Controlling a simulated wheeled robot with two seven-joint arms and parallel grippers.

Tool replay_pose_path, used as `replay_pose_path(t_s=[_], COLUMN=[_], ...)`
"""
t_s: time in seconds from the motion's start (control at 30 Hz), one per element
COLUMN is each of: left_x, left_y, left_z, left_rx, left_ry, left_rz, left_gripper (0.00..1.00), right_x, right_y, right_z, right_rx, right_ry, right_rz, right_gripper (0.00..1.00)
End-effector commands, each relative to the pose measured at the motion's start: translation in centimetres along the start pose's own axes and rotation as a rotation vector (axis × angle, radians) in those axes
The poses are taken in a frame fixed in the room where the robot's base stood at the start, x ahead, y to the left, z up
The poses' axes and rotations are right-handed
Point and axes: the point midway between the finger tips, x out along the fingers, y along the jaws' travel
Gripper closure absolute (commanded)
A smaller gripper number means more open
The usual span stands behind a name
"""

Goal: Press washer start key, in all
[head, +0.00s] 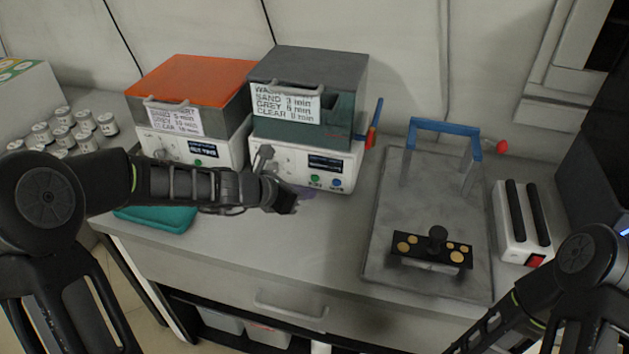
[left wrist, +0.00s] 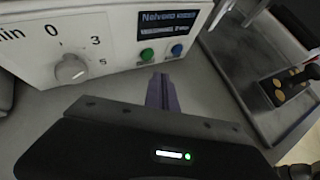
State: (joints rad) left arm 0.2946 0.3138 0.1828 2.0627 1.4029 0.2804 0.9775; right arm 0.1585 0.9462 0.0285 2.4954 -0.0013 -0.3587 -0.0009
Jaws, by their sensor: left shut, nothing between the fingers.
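The grey-lidded washer (head: 308,80) stands at the back of the bench, with a label of minutes on its front. Its white panel has a display (head: 325,164), a green key (head: 315,178) and a blue key (head: 336,183). In the left wrist view the green key (left wrist: 147,54) and blue key (left wrist: 177,50) sit below the lit display (left wrist: 167,24), with a dial (left wrist: 71,69) to their left. My left gripper (head: 304,193) is shut and empty, in front of the panel. Its purple fingers (left wrist: 162,92) point up toward the keys; contact cannot be told. My right gripper is out of view.
An orange-lidded machine (head: 190,80) stands left of the washer. Several small jars (head: 84,120) and a teal tray (head: 160,218) lie left. A grey board with a blue frame (head: 445,127) and a black gold-dotted block (head: 432,250) is right. Bare bench lies between.

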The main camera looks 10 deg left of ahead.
Motion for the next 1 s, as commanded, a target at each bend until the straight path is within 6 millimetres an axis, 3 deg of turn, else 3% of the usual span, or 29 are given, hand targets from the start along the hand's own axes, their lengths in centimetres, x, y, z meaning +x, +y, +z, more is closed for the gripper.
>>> replay_pose_path(t_s=[0.4,1.0], left_x=[-2.3,-2.4], left_y=[-1.7,-1.8], left_z=[-1.8,-1.8], left_rx=[0.001,0.0], left_ry=[0.0,0.0], left_rz=[0.0,-0.001], left_gripper=[1.0,1.0], right_x=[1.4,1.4], right_y=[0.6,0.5], right_z=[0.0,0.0], right_rx=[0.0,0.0], right_ry=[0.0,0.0], right_rz=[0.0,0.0], right_gripper=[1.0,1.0])
